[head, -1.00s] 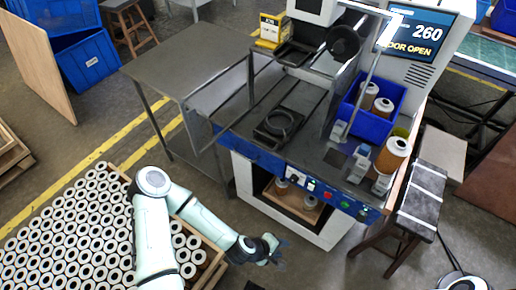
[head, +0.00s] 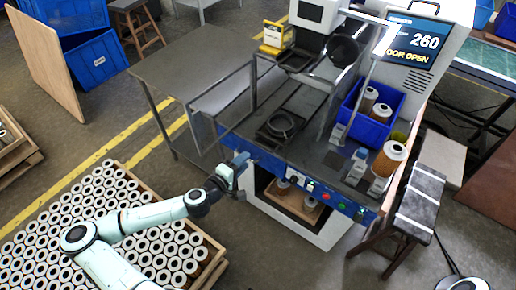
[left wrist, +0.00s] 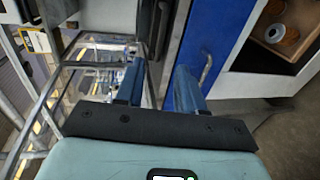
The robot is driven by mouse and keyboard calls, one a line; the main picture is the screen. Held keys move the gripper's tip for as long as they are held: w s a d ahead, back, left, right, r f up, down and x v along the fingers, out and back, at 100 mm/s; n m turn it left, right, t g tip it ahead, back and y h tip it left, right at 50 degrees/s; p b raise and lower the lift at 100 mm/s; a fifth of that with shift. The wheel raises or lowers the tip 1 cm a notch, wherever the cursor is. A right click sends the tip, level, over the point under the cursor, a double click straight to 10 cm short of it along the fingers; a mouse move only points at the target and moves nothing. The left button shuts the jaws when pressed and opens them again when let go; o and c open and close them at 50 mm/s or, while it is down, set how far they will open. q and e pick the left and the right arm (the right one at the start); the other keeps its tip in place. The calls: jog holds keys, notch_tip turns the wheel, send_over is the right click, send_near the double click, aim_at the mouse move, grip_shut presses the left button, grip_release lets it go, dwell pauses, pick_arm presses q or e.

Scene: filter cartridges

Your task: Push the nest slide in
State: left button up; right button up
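The nest slide (head: 281,126) is a dark plate with a round ring-shaped nest, lying on the machine's grey deck behind the blue front panel (head: 262,158). My left gripper (head: 241,163) is at the left front corner of the machine, in front of and left of the nest slide, apart from it. In the left wrist view its two blue fingers (left wrist: 160,84) are spread with nothing between them. The blue panel (left wrist: 215,35) with a small metal handle (left wrist: 207,68) is beside the right finger.
The machine's display (head: 417,42) reads 260 and DOOR OPEN. A blue bin (head: 366,122) with orange cartridges stands right of the nest. A steel table (head: 190,60) stands at left, and a crate of many cartridges (head: 212,240) lies below my left arm. A metal frame rises beside the deck.

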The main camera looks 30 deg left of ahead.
pick_arm(q)
jog(key=p+x, duration=0.1)
jog(key=x, duration=0.8)
jog(key=shift+w+d+f, duration=0.1)
jog(key=shift+w, duration=0.05)
grip_shut()
